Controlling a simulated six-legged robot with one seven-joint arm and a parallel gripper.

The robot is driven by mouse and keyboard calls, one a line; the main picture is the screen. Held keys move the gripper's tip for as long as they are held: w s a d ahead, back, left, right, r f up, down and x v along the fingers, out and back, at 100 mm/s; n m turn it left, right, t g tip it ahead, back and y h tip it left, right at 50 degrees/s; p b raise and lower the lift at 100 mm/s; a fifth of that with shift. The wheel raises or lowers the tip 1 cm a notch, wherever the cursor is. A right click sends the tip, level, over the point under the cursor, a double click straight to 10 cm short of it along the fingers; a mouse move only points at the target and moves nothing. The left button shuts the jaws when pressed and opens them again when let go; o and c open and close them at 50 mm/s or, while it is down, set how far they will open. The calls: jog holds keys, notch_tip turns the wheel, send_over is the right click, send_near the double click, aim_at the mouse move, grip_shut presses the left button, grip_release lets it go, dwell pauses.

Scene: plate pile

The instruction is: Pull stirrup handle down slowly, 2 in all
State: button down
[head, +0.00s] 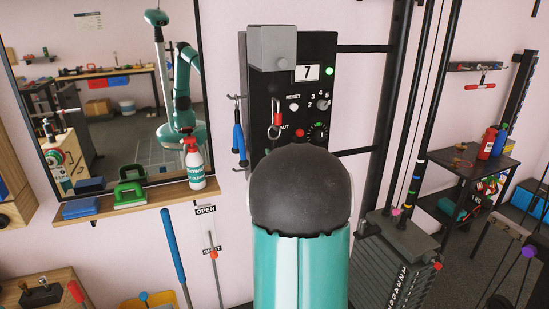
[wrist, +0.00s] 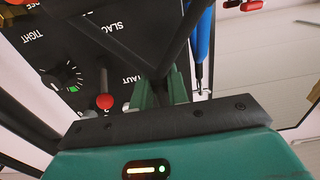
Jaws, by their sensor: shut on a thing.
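My gripper (wrist: 162,88) shows in the wrist view with its green fingers closed around a dark, V-shaped frame (wrist: 178,42). This looks like the stirrup handle, but its grip is hidden between the fingers. In the head view my own arm covers the gripper and whatever it holds. A green light (head: 329,71) is lit on the panel.
A blue handle (head: 239,141) hangs on a hook left of the panel, close beside the fingers in the wrist view (wrist: 203,35). A red carabiner (head: 276,121) hangs in front of the panel. A weight stack (head: 398,258) and black uprights stand to the right.

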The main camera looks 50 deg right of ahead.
jog(key=shift+r, duration=0.4)
jog(key=shift+r, duration=0.1)
jog(key=shift+r, duration=0.3)
jog(key=c, duration=1.3)
grip_release()
jog(key=shift+r, duration=0.1)
jog(key=v, duration=1.4)
